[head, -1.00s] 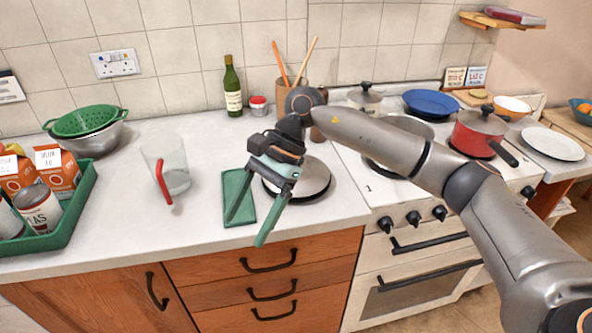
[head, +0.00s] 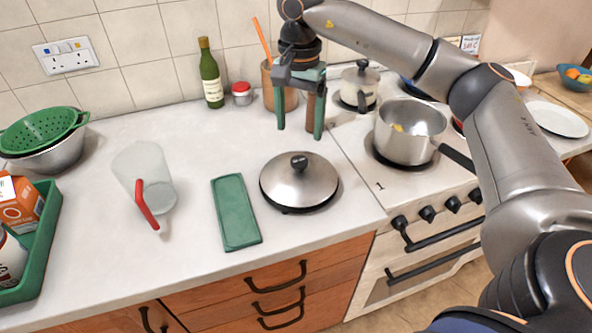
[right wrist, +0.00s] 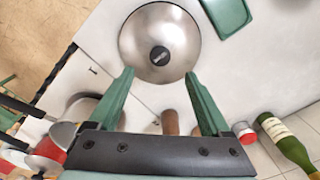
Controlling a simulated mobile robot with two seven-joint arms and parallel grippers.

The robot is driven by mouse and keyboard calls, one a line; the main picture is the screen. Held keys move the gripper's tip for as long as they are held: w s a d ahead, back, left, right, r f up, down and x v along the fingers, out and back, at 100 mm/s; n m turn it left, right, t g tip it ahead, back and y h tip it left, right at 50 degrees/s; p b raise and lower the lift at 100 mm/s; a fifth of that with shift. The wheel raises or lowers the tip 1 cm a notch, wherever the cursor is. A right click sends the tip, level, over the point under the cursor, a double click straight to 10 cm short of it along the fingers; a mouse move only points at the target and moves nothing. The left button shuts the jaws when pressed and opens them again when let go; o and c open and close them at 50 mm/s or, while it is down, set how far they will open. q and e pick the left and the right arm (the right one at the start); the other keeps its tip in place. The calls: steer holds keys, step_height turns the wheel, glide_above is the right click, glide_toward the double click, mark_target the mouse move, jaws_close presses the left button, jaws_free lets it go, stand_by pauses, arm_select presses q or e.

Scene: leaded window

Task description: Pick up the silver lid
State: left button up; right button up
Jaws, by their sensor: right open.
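The silver lid (head: 299,181) is a round steel dome with a black knob (head: 299,162). It lies on the white counter left of the stove. In the right wrist view the lid (right wrist: 160,28) shows from above, beyond the fingertips. My right gripper (head: 299,132) is open and empty, with its green fingers pointing down. It is above the counter, behind the lid and apart from it. The right wrist view shows the fingers (right wrist: 158,76) spread, with the knob lined up between them. My left gripper is not in view.
A steel saucepan (head: 405,140) is on the stove at right. A wine bottle (head: 211,78) and red-lidded jar (head: 242,94) stand behind.

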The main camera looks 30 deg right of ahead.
mark_target(299, 160)
step_height(299, 160, down, 9)
steer(key=shift+d+r+p, duration=0.1)
steer(key=shift+p, duration=0.5)
jaws_close()
stand_by(0.4)
stand_by(0.8)
